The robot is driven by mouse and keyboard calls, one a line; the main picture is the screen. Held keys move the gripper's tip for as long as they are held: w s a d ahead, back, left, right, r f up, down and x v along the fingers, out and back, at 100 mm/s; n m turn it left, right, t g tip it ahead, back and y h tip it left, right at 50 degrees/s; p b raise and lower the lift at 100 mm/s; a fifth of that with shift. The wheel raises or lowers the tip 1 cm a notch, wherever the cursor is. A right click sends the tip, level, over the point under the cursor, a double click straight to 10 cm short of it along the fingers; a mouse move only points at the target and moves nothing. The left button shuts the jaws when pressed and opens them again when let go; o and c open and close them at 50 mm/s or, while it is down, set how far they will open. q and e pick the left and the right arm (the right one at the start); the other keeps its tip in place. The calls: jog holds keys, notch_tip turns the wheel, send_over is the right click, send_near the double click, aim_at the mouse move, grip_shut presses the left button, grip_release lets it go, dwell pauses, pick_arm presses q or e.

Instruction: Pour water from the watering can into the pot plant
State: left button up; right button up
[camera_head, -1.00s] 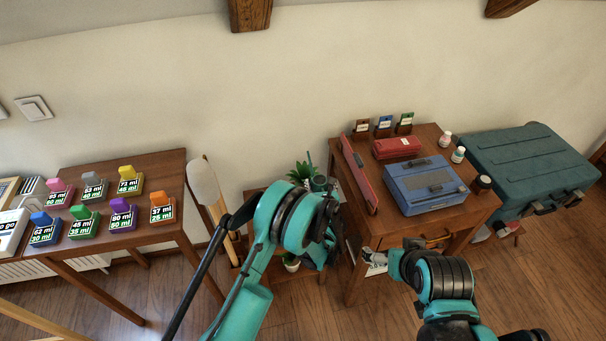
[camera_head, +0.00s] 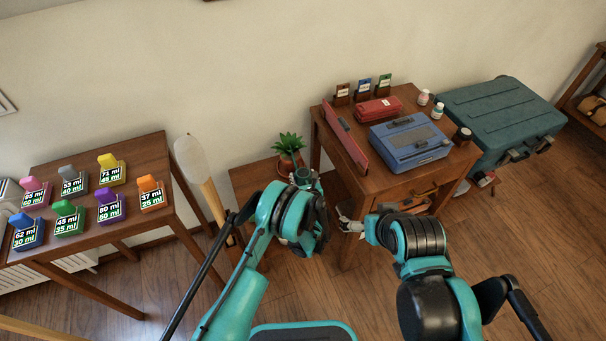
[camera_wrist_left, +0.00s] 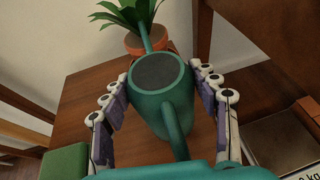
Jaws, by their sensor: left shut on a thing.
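The green watering can (camera_wrist_left: 162,100) is held between the two fingers of my left gripper (camera_wrist_left: 160,78) in the left wrist view. Its round dark top faces the camera and its spout points toward the pot plant. The pot plant (camera_wrist_left: 133,42) has long green leaves in a terracotta pot, partly hidden behind the can. In the head view, the pot plant (camera_head: 288,145) stands on a low wooden table, and part of the can (camera_head: 305,178) shows just in front of it. My left arm hides the left fingers there. My right gripper (camera_head: 350,222) is beside the desk, too small to judge.
The low wooden table (camera_head: 250,180) stands between a desk (camera_head: 400,180) holding a blue typewriter (camera_head: 409,143) and a table (camera_head: 125,232) with several coloured labelled items. A green case (camera_head: 500,115) is far right.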

pick_arm(q)
jog(key=shift+f, duration=0.5)
notch_tip(320, 180, up, 2)
jog(key=shift+r+g+p, duration=0.15)
jog(key=shift+g+p, duration=0.35)
jog(key=shift+p, duration=0.5)
jog(key=shift+r+g+h+p, duration=0.3)
jog(key=shift+r+g+p, duration=0.3)
jog(key=shift+g+p, duration=0.15)
jog(key=shift+s, duration=0.1)
jog(key=shift+r+g+p, duration=0.3)
jog(key=shift+r+g, duration=0.35)
jog(key=shift+r, duration=0.4)
dwell(4.5)
